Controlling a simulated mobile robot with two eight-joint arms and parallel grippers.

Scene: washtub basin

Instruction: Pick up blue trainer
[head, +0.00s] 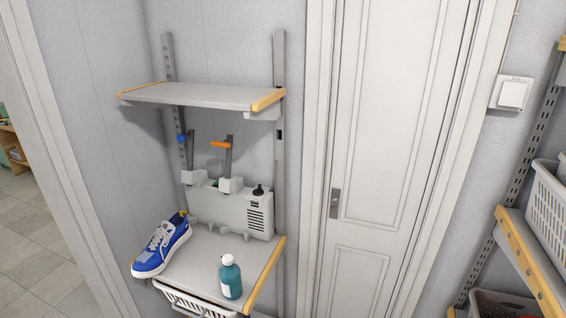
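A blue trainer (161,246) with white laces and a white sole lies on the left side of the lower shelf (193,261). Its toe points to the front left and reaches the shelf's left front corner. Its heel is near the back left, by the shelf upright. Neither of my grippers is in the head view.
A teal bottle (231,277) stands on the same shelf, right of the trainer. A grey machine (232,206) stands behind. An empty upper shelf (205,95) overhangs. A white basket (193,302) hangs below. A closed white door (387,150) and right-hand shelving (532,262) flank it.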

